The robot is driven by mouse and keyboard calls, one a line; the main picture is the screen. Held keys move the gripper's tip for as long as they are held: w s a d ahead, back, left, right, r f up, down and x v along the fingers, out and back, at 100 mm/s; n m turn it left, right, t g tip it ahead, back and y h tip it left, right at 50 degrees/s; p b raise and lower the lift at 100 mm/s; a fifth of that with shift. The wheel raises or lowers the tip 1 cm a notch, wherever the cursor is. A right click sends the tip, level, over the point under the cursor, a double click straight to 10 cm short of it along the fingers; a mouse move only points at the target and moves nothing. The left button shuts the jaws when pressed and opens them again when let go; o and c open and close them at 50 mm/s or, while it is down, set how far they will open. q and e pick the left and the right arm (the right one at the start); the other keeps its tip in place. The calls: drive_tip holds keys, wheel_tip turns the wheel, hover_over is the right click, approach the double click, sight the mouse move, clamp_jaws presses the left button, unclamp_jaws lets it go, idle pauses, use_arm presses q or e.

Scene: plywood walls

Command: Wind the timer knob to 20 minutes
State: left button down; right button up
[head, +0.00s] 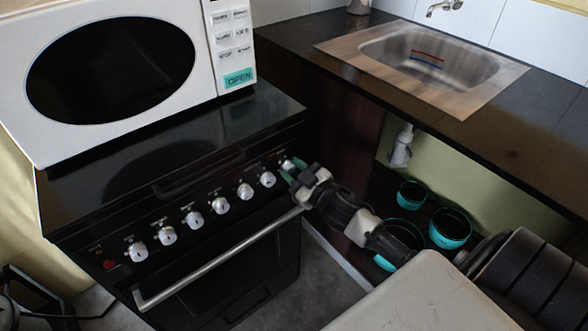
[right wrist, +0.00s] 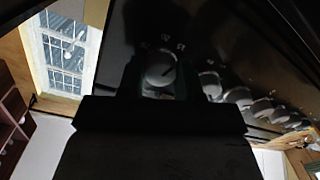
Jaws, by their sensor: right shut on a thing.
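The black stove's front panel carries a row of silver knobs. The knob at the right end of the row, the timer knob (head: 288,164), is partly covered by my right gripper (head: 290,172). In the right wrist view the timer knob (right wrist: 160,72) sits between the two fingers of my right gripper (right wrist: 158,82), which are shut on it. A dark pointer line shows on its face. Printed marks stand above it, too blurred to read surely. My left gripper is in neither view.
A white microwave (head: 120,70) stands on the stove. The oven handle (head: 215,262) runs below the knobs. A counter with a steel sink (head: 425,60) is at the right, with teal-trimmed pots (head: 450,228) underneath. Grey floor (head: 325,270) shows beside the stove.

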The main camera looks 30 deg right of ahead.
drive_tip(key=shift+n, duration=0.4)
drive_tip(key=shift+n+p, duration=0.7)
drive_tip(key=shift+n, duration=0.4)
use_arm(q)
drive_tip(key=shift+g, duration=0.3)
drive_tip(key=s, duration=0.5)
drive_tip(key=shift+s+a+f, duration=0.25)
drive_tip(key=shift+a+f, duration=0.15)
use_arm(e)
drive_tip(key=shift+n, duration=0.3)
use_arm(q)
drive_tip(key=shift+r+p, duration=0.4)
drive_tip(key=shift+p, duration=0.1)
use_arm(e)
drive_tip(key=shift+a+n, duration=0.1)
drive_tip(key=shift+n, duration=1.2)
drive_tip(key=o, duration=0.9)
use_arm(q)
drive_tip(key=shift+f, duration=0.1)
use_arm(e)
drive_tip(key=s+d, duration=0.1)
drive_tip(key=s, duration=0.9)
drive_tip(key=shift+s+r, duration=0.15)
drive_tip(key=shift+s, duration=0.25)
drive_tip(key=shift+d, duration=0.1)
